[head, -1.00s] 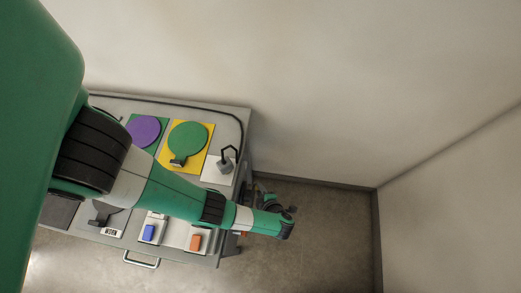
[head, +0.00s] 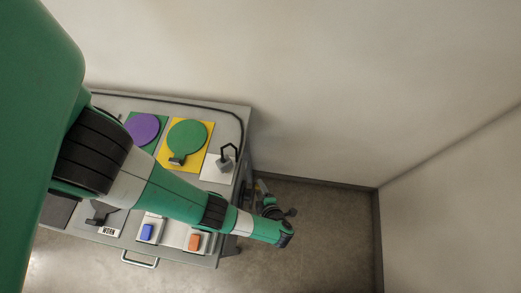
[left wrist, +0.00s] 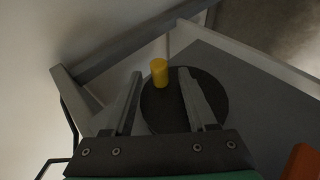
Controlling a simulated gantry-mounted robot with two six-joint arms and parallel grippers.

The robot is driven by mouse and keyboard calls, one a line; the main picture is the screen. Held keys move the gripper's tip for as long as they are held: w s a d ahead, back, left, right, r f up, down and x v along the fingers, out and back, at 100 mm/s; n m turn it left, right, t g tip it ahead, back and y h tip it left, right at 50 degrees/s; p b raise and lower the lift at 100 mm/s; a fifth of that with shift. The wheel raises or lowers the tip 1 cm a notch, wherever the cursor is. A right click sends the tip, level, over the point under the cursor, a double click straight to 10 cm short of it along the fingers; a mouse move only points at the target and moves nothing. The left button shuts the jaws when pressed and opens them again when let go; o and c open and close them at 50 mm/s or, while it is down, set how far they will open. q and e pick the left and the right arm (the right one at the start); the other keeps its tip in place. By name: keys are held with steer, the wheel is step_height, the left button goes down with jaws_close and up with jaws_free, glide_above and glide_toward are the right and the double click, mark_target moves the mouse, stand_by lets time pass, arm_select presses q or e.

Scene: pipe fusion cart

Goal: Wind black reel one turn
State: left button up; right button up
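The black reel (left wrist: 162,112) is a dark disc in the left wrist view, mounted by the grey cart side. A yellow knob (left wrist: 158,76) stands up near its rim. My left gripper (left wrist: 160,73) is open, its two fingers spread on either side of the knob with gaps showing; how far above the reel they are is hard to tell. In the head view my left gripper (head: 267,203) is just off the cart's right end, small and partly hidden by my arm. The reel cannot be made out there. My right gripper is not in view.
The cart top (head: 237,118) carries a purple disc (head: 143,128), a green disc (head: 187,138), a grey block with a black handle (head: 225,160), a blue button (head: 147,232) and an orange button (head: 194,242). Walls stand behind and right. Open floor (head: 325,245) lies right of the cart.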

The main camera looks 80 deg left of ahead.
arm_select(q)
steer(key=p+v, duration=0.2)
steer(key=v, duration=0.9)
steer(key=shift+d+r, duration=0.15)
steer(key=shift+d, duration=0.1)
